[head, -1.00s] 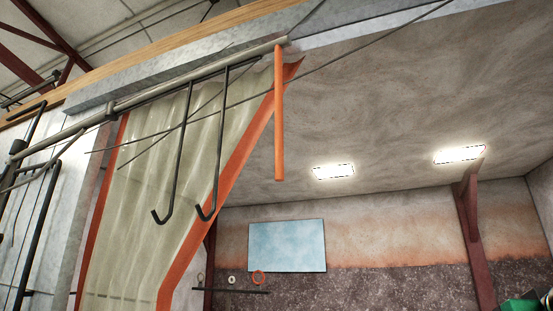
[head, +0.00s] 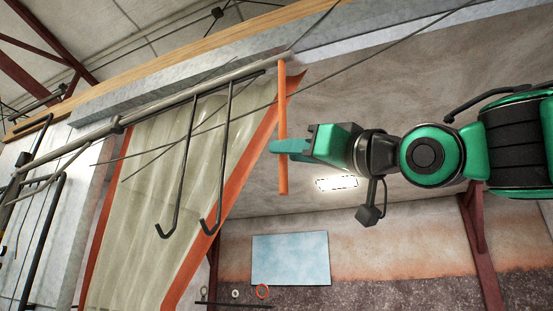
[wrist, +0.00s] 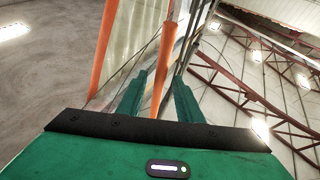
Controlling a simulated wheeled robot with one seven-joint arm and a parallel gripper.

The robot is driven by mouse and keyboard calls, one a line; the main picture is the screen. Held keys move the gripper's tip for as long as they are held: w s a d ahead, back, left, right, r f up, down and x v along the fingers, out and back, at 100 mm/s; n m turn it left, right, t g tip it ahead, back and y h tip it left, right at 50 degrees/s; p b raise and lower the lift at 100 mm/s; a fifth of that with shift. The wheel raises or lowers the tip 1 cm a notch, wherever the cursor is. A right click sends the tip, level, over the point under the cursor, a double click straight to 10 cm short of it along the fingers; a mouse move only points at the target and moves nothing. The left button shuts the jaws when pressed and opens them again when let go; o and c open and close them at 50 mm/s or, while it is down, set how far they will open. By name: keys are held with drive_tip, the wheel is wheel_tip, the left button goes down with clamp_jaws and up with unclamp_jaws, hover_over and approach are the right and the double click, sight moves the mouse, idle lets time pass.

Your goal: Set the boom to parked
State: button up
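The boom (head: 222,77) is a long grey pole high up, running from the left to a tip near the picture's middle in the head view. An orange handle (head: 283,176) hangs straight down from its tip. My gripper (head: 278,146) comes in from the right at the handle's middle height. In the wrist view the orange handle (wrist: 161,72) stands between the two green fingers of my gripper (wrist: 160,80), with a visible gap on each side. The fingers are open around it. The far fingertip is partly hidden in the head view.
Dark hooked rods (head: 184,172) hang beside a translucent curtain (head: 145,190) with orange edges, left of the handle. Thin cables cross near the boom. A beam (head: 200,72) runs above. A pale blue panel (head: 290,259) is on the back wall.

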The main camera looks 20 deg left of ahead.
drive_tip(key=x, duration=0.7)
drive_tip(key=shift+f, duration=0.1)
drive_tip(key=shift+w, duration=0.15)
clamp_jaws()
